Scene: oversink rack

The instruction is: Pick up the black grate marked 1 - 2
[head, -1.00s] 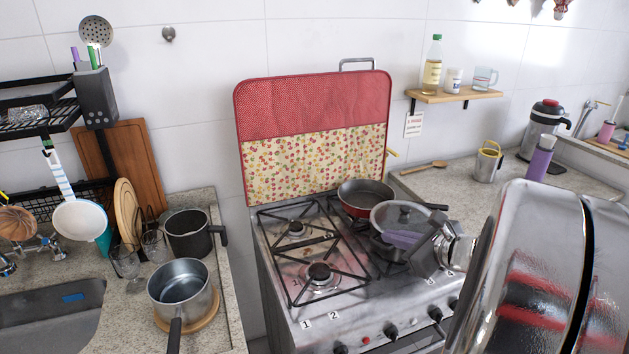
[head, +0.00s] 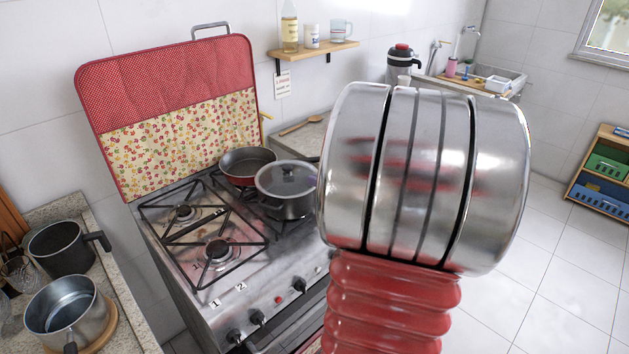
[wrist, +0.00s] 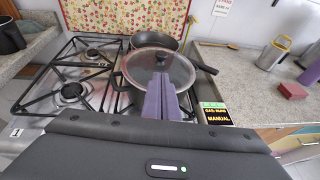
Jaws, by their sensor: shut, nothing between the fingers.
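The black grate marked 1 - 2 (head: 205,229) lies flat on the left half of the stove top, over two burners, with the labels 1 and 2 on the stove front edge below it. It also shows at the left of the wrist view (wrist: 68,75). My gripper (wrist: 160,80) shows in the wrist view with its purple fingers together and empty. The fingertips appear in front of the lidded pot, to the right of the grate and apart from it. In the head view my arm hides the gripper.
A lidded pot (head: 287,190) and a red pan (head: 247,165) stand on the stove's right half. A steel saucepan (head: 68,312) and a dark pot (head: 62,247) stand on the left counter. A fabric-covered stove lid (head: 180,125) rises behind.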

